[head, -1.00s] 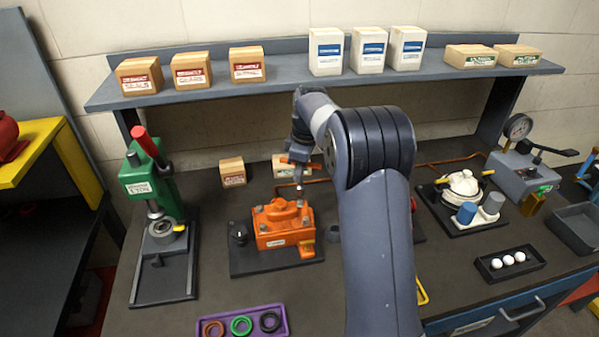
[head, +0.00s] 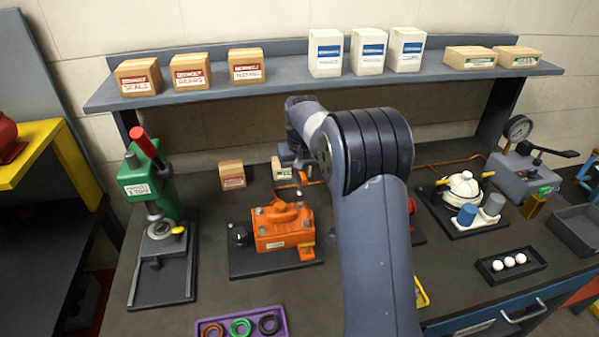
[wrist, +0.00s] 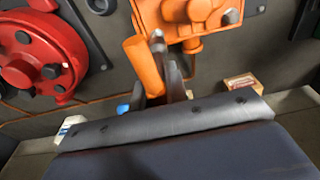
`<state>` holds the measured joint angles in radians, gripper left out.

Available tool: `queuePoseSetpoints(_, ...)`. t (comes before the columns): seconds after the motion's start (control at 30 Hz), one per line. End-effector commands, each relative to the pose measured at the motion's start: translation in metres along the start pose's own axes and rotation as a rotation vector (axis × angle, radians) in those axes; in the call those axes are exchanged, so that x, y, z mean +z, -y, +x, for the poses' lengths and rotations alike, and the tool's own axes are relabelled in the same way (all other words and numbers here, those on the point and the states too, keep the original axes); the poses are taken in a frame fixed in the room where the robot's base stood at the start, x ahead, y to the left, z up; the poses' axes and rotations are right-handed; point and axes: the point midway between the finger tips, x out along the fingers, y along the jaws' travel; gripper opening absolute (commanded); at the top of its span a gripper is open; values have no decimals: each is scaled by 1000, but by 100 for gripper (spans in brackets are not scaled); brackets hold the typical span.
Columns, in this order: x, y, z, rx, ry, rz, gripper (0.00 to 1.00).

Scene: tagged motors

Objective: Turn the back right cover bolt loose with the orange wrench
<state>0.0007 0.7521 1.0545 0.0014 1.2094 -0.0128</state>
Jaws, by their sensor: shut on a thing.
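The orange motor (head: 270,240) sits on a dark base plate, with grey bolts at the corners of its cover. My gripper (wrist: 165,75) is shut on the orange wrench (wrist: 145,65), whose thick handle shows beside the fingers in the wrist view. In the head view the wrench (head: 304,179) is a small orange piece just behind the motor's back right corner. A grey cover bolt (wrist: 231,16) shows at another corner in the wrist view. The back right bolt is not clear; I cannot tell whether the wrench's head is seated on it.
A red round-bodied unit (wrist: 45,60) stands beside the motor, mostly behind my arm in the head view. A small box (head: 232,175) stands at the back. A green press (head: 150,185) is at left, and a purple tray (head: 282,328) with rings is in front.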

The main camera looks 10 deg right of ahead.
Motion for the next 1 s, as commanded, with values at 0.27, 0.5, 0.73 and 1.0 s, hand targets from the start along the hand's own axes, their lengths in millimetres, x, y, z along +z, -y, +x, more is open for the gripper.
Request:
queuePoseSetpoints(0.27,0,0,2,36,-1,281,0)
queuePoseSetpoints(0.5,0,-1,5,59,-1,465,0)
queuePoseSetpoints(0.73,1,-1,6,67,-1,530,0)
queuePoseSetpoints(1.0,1,-1,6,67,-1,532,0)
